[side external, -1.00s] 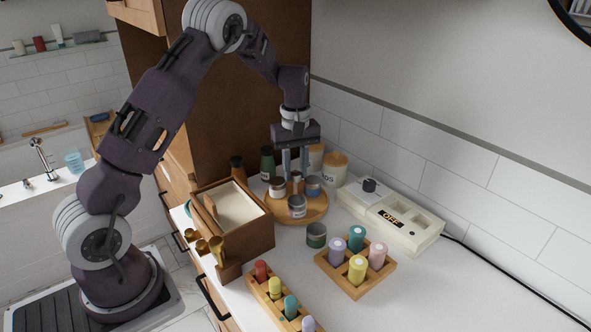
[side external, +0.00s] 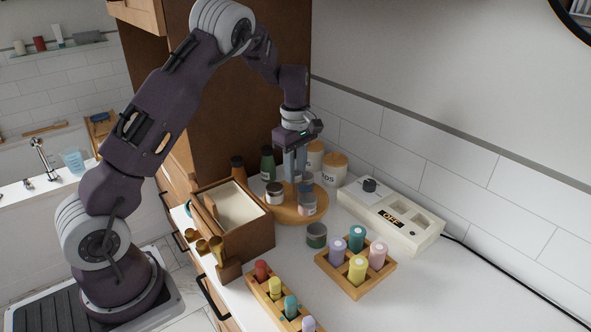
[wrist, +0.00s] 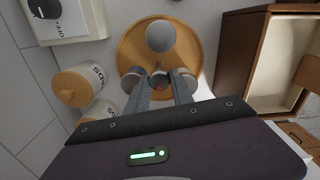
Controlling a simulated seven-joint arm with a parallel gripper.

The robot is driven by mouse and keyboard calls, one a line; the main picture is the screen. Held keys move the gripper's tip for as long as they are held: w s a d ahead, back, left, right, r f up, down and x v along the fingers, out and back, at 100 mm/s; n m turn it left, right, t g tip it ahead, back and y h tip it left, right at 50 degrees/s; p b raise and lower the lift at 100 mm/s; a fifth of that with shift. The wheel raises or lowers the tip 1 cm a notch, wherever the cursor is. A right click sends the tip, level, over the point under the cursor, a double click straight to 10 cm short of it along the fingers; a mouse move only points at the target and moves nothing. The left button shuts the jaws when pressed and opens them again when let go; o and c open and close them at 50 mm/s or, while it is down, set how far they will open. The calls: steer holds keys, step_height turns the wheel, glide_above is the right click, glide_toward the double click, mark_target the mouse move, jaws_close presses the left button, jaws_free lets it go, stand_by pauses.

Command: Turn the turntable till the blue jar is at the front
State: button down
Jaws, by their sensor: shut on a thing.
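The round wooden turntable (side external: 322,205) stands on the white counter and carries small jars. A jar with a dark lid (side external: 274,194) is on its left side in the side external view. A pale jar (side external: 307,208) is on its near right side, and a bluish jar (side external: 306,188) shows just behind it, partly overlapped. My gripper (side external: 296,180) points down at the turntable's middle, shut on its central knob, which the fingers mostly hide. In the wrist view a grey-lidded jar (wrist: 160,37) and two darker jars beside the fingers show on the turntable (wrist: 128,45).
A brown open box (side external: 240,235) stands left of the turntable. White canisters (side external: 334,168) and dark bottles (side external: 268,163) stand behind. A white switch box (side external: 390,215) is at right. A loose dark-and-pale jar (side external: 316,236) and a wooden tray of colored bottles (side external: 355,280) are in front.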

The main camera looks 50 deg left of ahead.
steer(key=shift+d+n, duration=0.1)
steer(key=shift+n, duration=1.5)
steer(key=c, duration=1.1)
jaws_free()
step_height(320, 180, up, 7)
steer(key=shift+r, duration=0.1)
